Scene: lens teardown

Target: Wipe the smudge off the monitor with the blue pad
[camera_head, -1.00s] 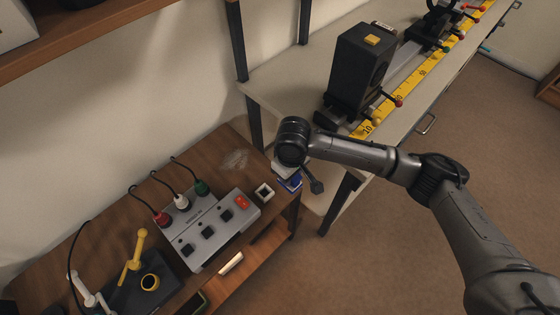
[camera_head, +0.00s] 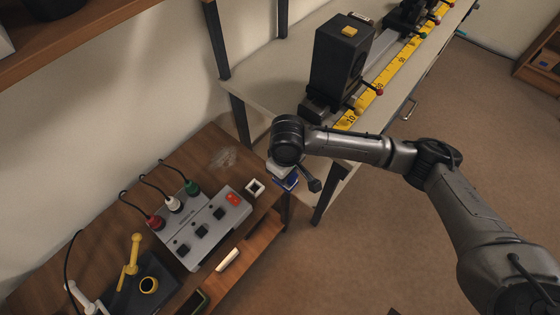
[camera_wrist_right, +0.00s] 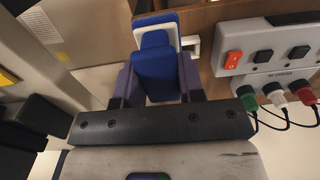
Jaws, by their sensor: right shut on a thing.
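My right gripper (camera_wrist_right: 160,88) is shut on the blue pad (camera_wrist_right: 155,66), which sits between its two fingers in the right wrist view. The pad has a blue grip part and a wider blue part with a white edge behind it. My left gripper is not in view.
The wooden desk (camera_head: 112,212) carries a grey switch box (camera_head: 205,230) with plugs, a white square holder (camera_head: 255,187), a yellow stand (camera_head: 131,262) and a faint whitish patch (camera_head: 223,157). A pale bench (camera_head: 270,90) with a black box (camera_head: 340,65) stands behind. Brown floor is clear at right.

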